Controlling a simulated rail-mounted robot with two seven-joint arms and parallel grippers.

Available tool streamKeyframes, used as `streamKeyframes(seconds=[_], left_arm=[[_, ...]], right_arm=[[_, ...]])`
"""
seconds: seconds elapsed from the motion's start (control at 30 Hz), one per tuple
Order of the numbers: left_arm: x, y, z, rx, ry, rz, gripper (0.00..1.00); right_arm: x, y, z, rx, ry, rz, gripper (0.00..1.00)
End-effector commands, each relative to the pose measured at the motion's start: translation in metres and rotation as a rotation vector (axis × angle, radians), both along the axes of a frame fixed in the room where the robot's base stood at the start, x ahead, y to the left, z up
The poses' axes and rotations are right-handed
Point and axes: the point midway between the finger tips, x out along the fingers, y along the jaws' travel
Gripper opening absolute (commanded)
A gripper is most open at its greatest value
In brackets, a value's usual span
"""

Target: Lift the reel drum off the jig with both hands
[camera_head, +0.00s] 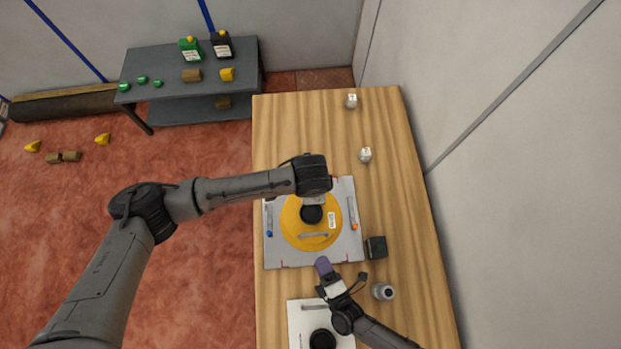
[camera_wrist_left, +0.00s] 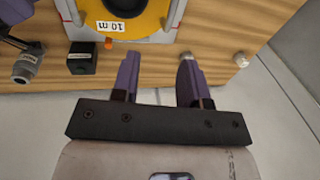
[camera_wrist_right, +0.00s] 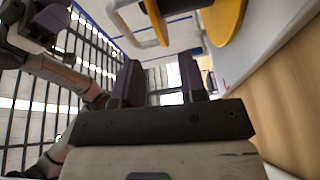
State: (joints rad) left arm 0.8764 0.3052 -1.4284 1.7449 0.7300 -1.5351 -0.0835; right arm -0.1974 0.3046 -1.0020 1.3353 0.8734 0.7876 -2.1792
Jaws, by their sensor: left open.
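The yellow reel drum (camera_head: 295,232) lies on the grey jig plate (camera_head: 285,260). It has a black hub, a white label and a grey handle (camera_head: 313,236) on its near side. My left wrist hangs over the drum's far part and hides it; my left gripper (camera_wrist_left: 158,75) is open and empty in its wrist view, with the drum (camera_wrist_left: 150,22) beyond the fingers. My right gripper (camera_head: 323,267) is at the jig's near edge. In its wrist view the right fingers (camera_wrist_right: 160,85) stand apart with nothing between them, and the yellow drum (camera_wrist_right: 222,20) is above.
A small black block (camera_head: 376,247) and a grey cylinder (camera_head: 383,291) stand right of the jig. A white plate (camera_head: 296,322) with a black knob lies nearer. Two small pale pieces (camera_head: 365,155) sit on the far table. A grey side bench (camera_head: 170,75) holds bottles and parts.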

Motion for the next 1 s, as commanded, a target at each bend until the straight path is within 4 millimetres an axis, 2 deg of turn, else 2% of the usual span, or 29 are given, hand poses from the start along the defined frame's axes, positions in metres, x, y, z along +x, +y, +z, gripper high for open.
streamKeyframes(seconds=[0.2,0.63,0.77,1.0], left_arm=[[0.011,0.010,0.004,0.046,-0.010,-0.005,0.41],[0.012,0.010,0.001,0.048,-0.009,-0.005,0.41],[0.014,0.010,-0.010,0.049,-0.007,-0.005,0.41],[0.022,0.012,-0.051,0.051,-0.007,-0.003,0.41]], right_arm=[[-0.003,-0.011,-0.002,-0.064,-0.053,-0.038,0.38],[-0.001,-0.011,-0.002,-0.067,-0.058,-0.041,0.38],[0.005,-0.008,-0.002,-0.067,-0.058,-0.041,0.38],[0.026,0.001,-0.002,-0.067,-0.059,-0.041,0.38]])
